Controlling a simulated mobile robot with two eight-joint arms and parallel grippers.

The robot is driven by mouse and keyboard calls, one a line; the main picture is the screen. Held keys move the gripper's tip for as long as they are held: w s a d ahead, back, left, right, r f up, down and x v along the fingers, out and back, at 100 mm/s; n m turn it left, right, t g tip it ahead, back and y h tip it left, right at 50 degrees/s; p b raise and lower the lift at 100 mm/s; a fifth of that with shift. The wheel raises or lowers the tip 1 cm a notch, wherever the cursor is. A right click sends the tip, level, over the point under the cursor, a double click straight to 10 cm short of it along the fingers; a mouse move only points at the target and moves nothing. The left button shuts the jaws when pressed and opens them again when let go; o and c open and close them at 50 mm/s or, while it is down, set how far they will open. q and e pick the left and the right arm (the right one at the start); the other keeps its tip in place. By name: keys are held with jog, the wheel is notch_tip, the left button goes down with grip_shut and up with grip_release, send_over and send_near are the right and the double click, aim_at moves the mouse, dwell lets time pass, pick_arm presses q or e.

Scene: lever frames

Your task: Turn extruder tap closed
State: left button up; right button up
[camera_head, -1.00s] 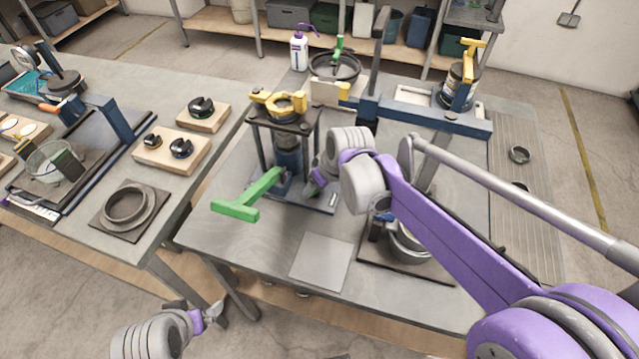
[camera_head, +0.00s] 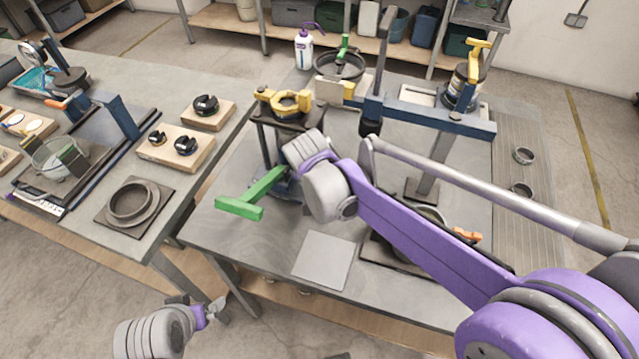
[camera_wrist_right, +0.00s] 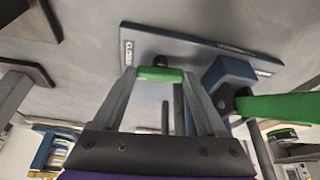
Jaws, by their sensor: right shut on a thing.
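The extruder stand (camera_head: 262,140) is near the middle of the table, with a yellow ring-shaped fitting (camera_head: 290,104) on top and a green T-shaped lever (camera_head: 252,194) pointing left. My right gripper (camera_wrist_right: 160,75) is shut on a small green handle (camera_wrist_right: 160,73), apparently the tap, in the right wrist view. A plate with lettering, partly readable as "CLOSED" (camera_wrist_right: 205,50), lies beyond it. The green lever also shows at the right (camera_wrist_right: 285,106). In the head view my right wrist hides the tap and fingertips. My left gripper (camera_head: 212,311) is low, off the table's front edge, its jaws unclear.
A flat grey plate (camera_head: 322,260) lies at the table's front. A blue beam frame (camera_head: 440,116) stands behind my right arm. A spray bottle (camera_head: 304,50) and dark pan (camera_head: 340,66) are at the back. A second table (camera_head: 60,215) stands left.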

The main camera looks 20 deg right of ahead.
jog(key=shift+a+m, duration=0.1)
jog(key=shift+m, duration=0.5)
jog(key=shift+h, duration=0.3)
jog(key=o, duration=1.3)
jog(key=v, duration=1)
jog(key=shift+r+p, duration=0.45)
